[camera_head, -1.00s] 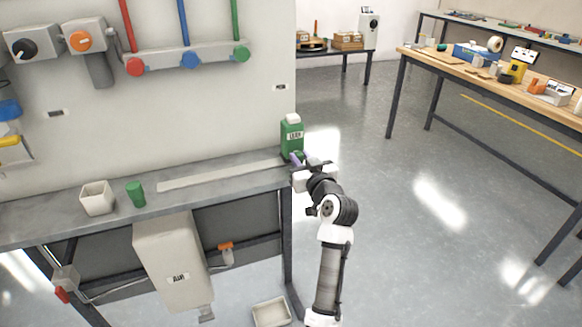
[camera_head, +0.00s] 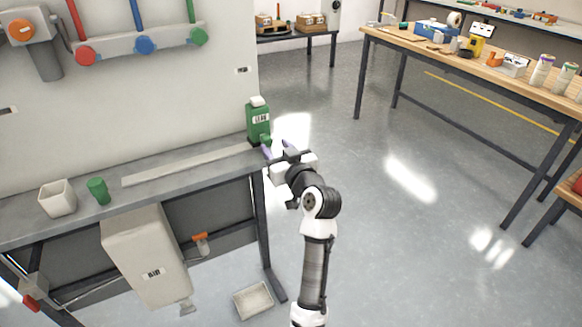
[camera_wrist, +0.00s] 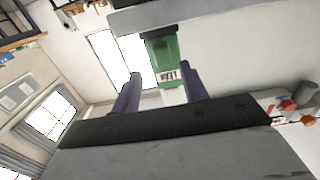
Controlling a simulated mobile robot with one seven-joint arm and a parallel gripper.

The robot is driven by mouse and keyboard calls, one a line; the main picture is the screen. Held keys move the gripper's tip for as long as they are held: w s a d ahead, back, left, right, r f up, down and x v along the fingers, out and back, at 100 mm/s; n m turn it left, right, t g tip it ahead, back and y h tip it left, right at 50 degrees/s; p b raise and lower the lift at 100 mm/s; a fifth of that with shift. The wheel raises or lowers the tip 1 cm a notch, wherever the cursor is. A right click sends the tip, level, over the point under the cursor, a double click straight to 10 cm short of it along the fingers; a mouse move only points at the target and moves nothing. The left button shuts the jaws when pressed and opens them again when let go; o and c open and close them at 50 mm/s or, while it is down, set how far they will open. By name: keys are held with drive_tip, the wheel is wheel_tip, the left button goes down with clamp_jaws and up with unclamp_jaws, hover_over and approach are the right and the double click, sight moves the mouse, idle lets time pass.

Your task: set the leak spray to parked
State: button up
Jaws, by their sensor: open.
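The leak spray (camera_head: 258,122) is a green bottle with a pale cap and a "LEAK" label. It stands upright at the right end of the grey wall bench (camera_head: 150,168). A small green part shows low on its right side. My gripper (camera_head: 276,148) is open, with purple fingers just in front and to the right of the bottle. In the wrist view the leak spray (camera_wrist: 164,62) appears between the spread fingers of my gripper (camera_wrist: 160,80), beyond their tips. I see no finger closed on it, and I cannot tell whether one touches it.
A box marked "AIR" (camera_head: 150,262) hangs below. A tray (camera_head: 253,300) lies on the floor. The floor to the right is clear.

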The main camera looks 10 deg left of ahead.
drive_tip(key=b+v, duration=0.1)
drive_tip(key=v, duration=0.8)
drive_tip(key=shift+s+d+b, duration=0.2)
drive_tip(key=shift+b, duration=0.1)
